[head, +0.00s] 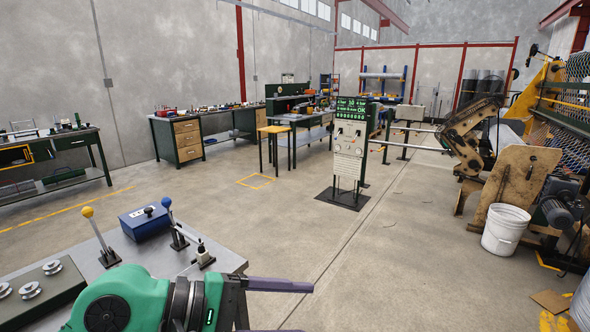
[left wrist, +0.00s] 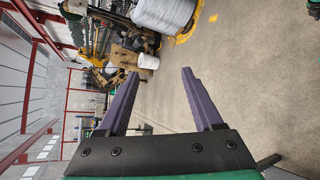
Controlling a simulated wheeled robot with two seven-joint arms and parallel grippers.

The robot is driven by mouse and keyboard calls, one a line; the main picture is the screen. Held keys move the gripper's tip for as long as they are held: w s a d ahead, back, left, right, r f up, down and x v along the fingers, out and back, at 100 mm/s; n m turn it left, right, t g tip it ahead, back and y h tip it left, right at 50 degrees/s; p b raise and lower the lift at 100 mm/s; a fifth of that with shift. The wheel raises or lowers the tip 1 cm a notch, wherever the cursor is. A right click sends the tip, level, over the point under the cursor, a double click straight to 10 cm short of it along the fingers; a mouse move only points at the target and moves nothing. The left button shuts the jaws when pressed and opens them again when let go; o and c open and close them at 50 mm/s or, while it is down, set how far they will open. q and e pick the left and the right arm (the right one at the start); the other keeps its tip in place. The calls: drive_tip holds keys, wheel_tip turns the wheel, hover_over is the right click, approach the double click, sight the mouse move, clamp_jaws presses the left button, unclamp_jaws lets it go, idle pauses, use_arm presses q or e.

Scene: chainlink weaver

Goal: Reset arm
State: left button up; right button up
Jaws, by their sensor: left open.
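My left arm, with its green shell, comes in at the bottom of the head view. My left gripper (head: 300,309) points to the right beyond the corner of a metal bench (head: 225,260). One purple finger shows clearly and the other is mostly cut off by the lower edge. In the left wrist view the two purple fingers of this gripper (left wrist: 160,73) stand wide apart with nothing between them. My right gripper is in neither view.
On the bench are a lever with a yellow knob (head: 97,230), a lever with a blue knob (head: 172,221) and a blue box (head: 146,222). A control panel stand (head: 348,150), a white bucket (head: 505,230) and a weaving machine (head: 515,165) stand farther off. The middle floor is clear.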

use_arm(q)
wheel_tip(320, 180, up, 11)
drive_tip(key=w+a+n+t+h, duration=0.25)
drive_tip(key=n+t+h, duration=0.45)
drive_tip(key=n, duration=0.6)
drive_tip(key=w+a+n+t+y, duration=0.55)
drive_tip(key=n+t, duration=0.35)
drive_tip(key=n, duration=0.5)
drive_tip(key=w+a+f+n+g+y, duration=0.1)
drive_tip(key=w+a+f+n+y, duration=0.1)
drive_tip(key=a+f+n+y, duration=0.8)
drive_tip(key=w+a+f+n+g+y, duration=0.15)
drive_tip(key=a+f+n+y, duration=0.45)
drive_tip(key=n, duration=0.7)
drive_tip(key=s+f+n+g, duration=0.4)
drive_tip(key=f+n+g, duration=0.2)
drive_tip(key=f, duration=0.7)
drive_tip(key=s+d+f+n+g+h, duration=0.15)
drive_tip(key=s+f+n+g, duration=0.5)
drive_tip(key=s+f, duration=0.85)
wheel_tip(320, 180, down, 20)
drive_tip(key=s+f+m+g, duration=0.1)
drive_tip(key=s+m+g, duration=0.1)
drive_tip(key=g, duration=0.1)
drive_tip(key=s+a+f, duration=0.2)
drive_tip(key=s+f, duration=1.2)
drive_tip(key=s, duration=0.2)
drive_tip(key=shift+s+a+f+g, duration=0.35)
drive_tip(key=shift+a+f+g, duration=0.05)
